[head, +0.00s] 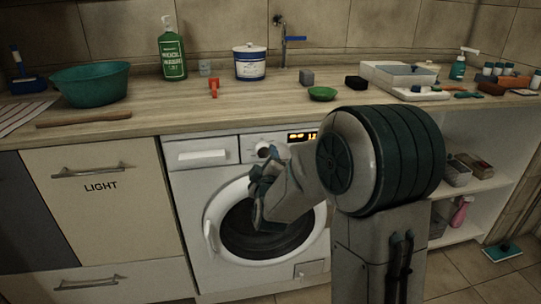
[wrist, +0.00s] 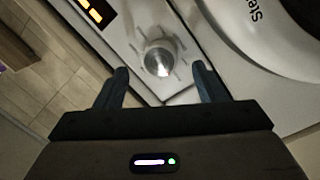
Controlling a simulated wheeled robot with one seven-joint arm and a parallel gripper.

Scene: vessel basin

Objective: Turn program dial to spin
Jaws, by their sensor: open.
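The program dial (wrist: 158,60) is a round silver knob on the washing machine's white control panel (wrist: 133,27). In the wrist view it lies just beyond and between the fingertips of my gripper (wrist: 158,72). The fingers are open, one on each side, and nothing is held between them. Marks ring the dial, but I cannot read them or tell its setting. In the head view my gripper (head: 262,180) is in front of the machine, and the dial (head: 264,150) shows just above it. The washing machine (head: 205,180) has a lit orange display (head: 302,137) right of the dial.
The round door (head: 265,222) is shut below the panel. A wooden counter (head: 150,118) runs above, holding a green basin (head: 90,83), a green bottle (head: 172,50) and a white tub (head: 249,62). A cabinet (head: 100,185) stands left, open shelves (head: 475,188) right.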

